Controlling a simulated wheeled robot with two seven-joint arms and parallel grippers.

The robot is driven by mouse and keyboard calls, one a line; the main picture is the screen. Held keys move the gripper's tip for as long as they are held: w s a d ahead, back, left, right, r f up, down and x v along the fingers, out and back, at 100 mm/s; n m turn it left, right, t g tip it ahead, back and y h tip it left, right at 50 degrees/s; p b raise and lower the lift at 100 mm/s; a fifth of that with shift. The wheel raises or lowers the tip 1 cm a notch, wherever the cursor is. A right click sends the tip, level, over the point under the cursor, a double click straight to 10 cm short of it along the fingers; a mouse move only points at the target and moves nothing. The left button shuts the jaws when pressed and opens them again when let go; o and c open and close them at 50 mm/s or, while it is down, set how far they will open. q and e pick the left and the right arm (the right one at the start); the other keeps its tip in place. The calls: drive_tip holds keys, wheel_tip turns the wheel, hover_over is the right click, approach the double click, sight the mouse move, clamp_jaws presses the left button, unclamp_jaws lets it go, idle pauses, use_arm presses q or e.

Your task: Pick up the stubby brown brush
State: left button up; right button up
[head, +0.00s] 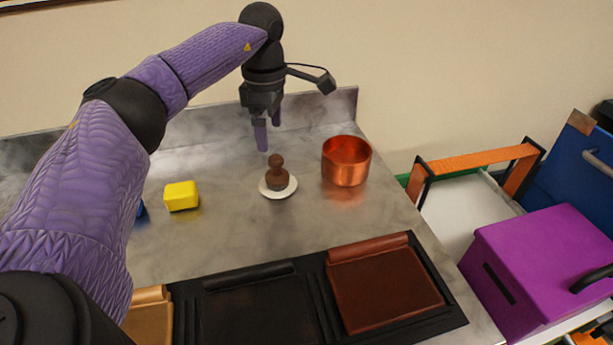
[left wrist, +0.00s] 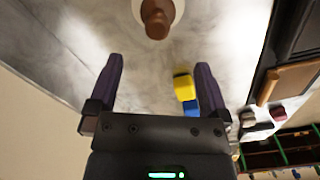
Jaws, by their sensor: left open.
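The stubby brown brush (head: 277,174) stands upright on a round white dish (head: 277,190) on the metal table. In the left wrist view the brush (left wrist: 157,18) shows at the top edge, partly cut off, beyond the fingertips. My left gripper (head: 268,130) is open and empty, above and behind the brush in the head view, pointing down. The two purple fingers of my left gripper (left wrist: 158,75) are spread apart with nothing between them. My right gripper is not in view.
A copper pot (head: 346,162) stands right of the brush. A yellow block (head: 181,196) stands left, with a blue thing partly hidden behind my arm. A black tray (head: 320,280) with leather-like panels lies at the front. A purple box (head: 545,262) is off the table's right.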

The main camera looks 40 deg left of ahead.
sight(275, 157)
use_arm(q)
drive_tip(key=f+b, duration=0.2)
drive_tip(key=f, duration=0.2)
drive_tip(key=f+b, duration=0.2)
drive_tip(key=f, duration=0.3)
drive_tip(key=shift+w+d+f, duration=0.1)
drive_tip(key=shift+w+f, duration=0.1)
drive_tip(key=shift+f, duration=0.05)
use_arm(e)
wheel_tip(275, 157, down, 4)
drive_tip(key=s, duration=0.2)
use_arm(q)
drive_tip(key=shift+r, duration=0.1)
drive_tip(key=shift+c, duration=0.9)
drive_tip(key=c, duration=1)
wheel_tip(275, 157, up, 10)
drive_tip(key=p, duration=0.4)
drive_tip(key=shift+r, duration=0.1)
drive_tip(key=shift+c, duration=0.2)
drive_tip(key=o, duration=0.7)
drive_tip(key=c, duration=0.5)
drive_tip(key=shift+c, duration=0.3)
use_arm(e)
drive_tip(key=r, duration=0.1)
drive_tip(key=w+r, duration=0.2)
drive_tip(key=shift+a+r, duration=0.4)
